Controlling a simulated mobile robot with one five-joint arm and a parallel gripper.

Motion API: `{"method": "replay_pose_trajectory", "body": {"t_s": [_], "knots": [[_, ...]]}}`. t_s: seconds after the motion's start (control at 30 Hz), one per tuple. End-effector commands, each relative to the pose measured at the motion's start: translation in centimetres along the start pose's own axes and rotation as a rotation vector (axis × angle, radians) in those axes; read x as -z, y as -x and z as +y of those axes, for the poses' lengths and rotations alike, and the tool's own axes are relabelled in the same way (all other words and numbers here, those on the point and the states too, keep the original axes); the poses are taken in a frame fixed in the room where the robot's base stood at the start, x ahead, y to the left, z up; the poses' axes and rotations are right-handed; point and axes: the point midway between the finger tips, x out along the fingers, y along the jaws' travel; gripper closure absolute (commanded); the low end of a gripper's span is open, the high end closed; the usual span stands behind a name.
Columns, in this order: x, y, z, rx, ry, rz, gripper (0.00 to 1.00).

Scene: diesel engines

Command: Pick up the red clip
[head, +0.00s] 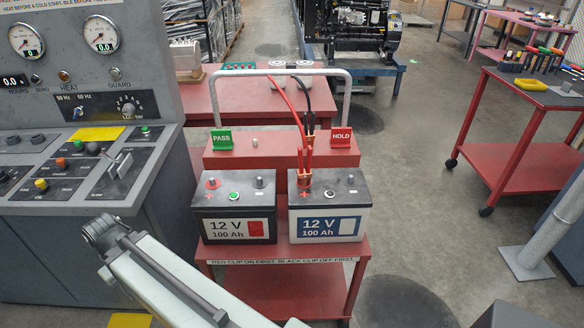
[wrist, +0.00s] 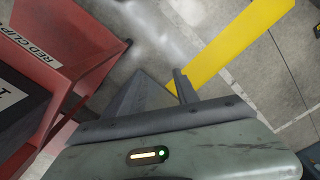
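The red clip (head: 304,178) is in the head view, at the left post of the right-hand 12 V battery (head: 329,205), which has a blue label. A red cable (head: 287,98) runs down to it from above. Whether its jaws grip the post is too small to tell. A black cable (head: 304,95) hangs beside the red one. My gripper (wrist: 161,84) shows in the wrist view with its fingertips apart and floor between them, empty. It points at the floor beside the red stand; the clip is not in that view. The gripper is not visible in the head view.
A grey console (head: 60,245) stands left, a red tool cart (head: 520,165) right. Floor between stand and cart is clear.

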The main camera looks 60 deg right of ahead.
Motion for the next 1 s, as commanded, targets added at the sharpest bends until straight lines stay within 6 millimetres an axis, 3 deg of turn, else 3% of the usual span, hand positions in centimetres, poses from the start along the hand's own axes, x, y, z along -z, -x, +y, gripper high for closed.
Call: {"method": "replay_pose_trajectory", "body": {"t_s": [0.07,0.13,0.23,0.5,0.67,0.73,0.87,0.93,1.0], "knots": [[0.0,0.0,0.0,0.000,0.000,0.000,0.64],[0.0,0.2,0.0,0.000,0.000,0.000,0.53],[0.1,2.2,0.0,0.000,0.000,0.003,0.53],[1.1,15.7,0.3,0.000,-0.013,0.030,0.53],[1.8,21.4,1.4,0.000,-0.059,0.045,0.53],[2.0,23.5,2.4,0.000,-0.097,0.050,0.53],[2.2,27.2,6.2,0.000,-0.231,0.055,0.53],[2.1,29.1,9.6,0.001,-0.372,0.056,0.53],[1.6,29.3,13.6,0.002,-0.538,0.054,0.53]]}}
